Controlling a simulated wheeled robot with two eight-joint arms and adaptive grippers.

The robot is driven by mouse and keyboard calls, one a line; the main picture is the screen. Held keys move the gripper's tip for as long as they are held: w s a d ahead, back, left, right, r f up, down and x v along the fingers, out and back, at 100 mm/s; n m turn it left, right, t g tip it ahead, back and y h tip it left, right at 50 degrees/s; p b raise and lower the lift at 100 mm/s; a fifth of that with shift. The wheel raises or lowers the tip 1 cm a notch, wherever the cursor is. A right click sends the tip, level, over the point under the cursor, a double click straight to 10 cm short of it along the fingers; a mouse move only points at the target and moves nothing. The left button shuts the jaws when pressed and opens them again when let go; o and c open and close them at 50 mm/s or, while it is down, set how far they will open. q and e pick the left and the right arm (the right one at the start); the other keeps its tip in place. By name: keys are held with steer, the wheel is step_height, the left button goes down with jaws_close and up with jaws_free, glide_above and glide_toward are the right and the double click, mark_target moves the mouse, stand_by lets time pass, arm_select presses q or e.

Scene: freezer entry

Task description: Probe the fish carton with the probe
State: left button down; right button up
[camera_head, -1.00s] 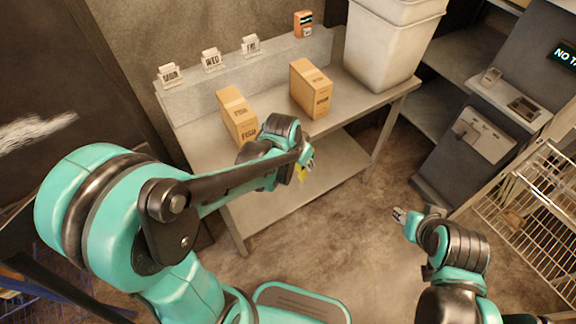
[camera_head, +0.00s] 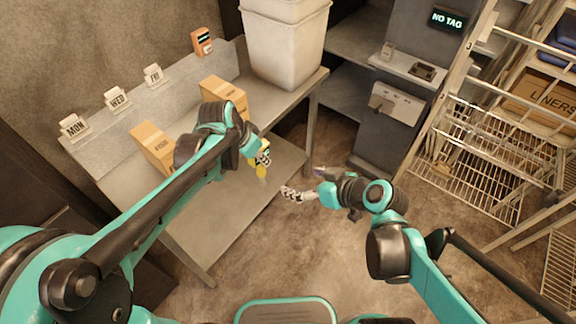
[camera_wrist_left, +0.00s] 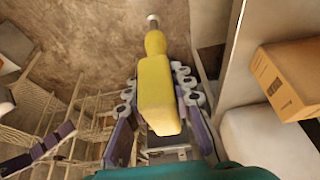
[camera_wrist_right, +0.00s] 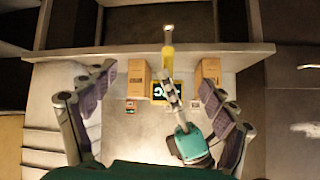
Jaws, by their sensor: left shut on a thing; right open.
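A yellow probe (camera_head: 257,166) is in my left gripper (camera_head: 263,155), beyond the table's front edge. The left wrist view shows the yellow probe (camera_wrist_left: 155,90) between the shut fingers (camera_wrist_left: 155,108), with a pale tip pointing away. Two brown cartons stand on the table: the left carton (camera_head: 153,147) and the right carton (camera_head: 222,96), partly hidden by my left arm. Their print is too small to read surely now. My right gripper (camera_head: 305,184) is open and empty, right of the probe and apart from it.
MON (camera_head: 73,127), WED (camera_head: 118,98) and FRI (camera_head: 153,76) tags stand on the back ledge, with an orange device (camera_head: 202,42). White bins (camera_head: 285,45) stand at the table's right end. A NO TAG display (camera_head: 447,19) and wire racks (camera_head: 480,180) are at right.

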steer(key=w+a+n+y, duration=0.1)
steer(key=w+a, duration=0.2)
steer(key=a, duration=0.1)
steer(key=w+a+n+t+y, duration=0.1)
steer(key=w+a, duration=0.2)
steer(key=a, duration=0.1)
steer(key=w+a+n+y, duration=0.1)
steer(key=w+a+y, duration=0.1)
steer(key=w+a, duration=0.2)
steer(key=shift+a+f+n+t, duration=0.1)
steer(key=shift+f+n+t, duration=0.15)
steer(key=shift+n+t, duration=0.15)
steer(key=shift+s, duration=0.1)
steer(key=c, duration=1.4)
arm_select(q)
steer(key=c, duration=1.2)
jaws_free()
steer(key=shift+d, duration=0.1)
arm_select(e)
steer(key=shift+a, duration=0.1)
arm_select(q)
steer(key=shift+r, duration=0.1)
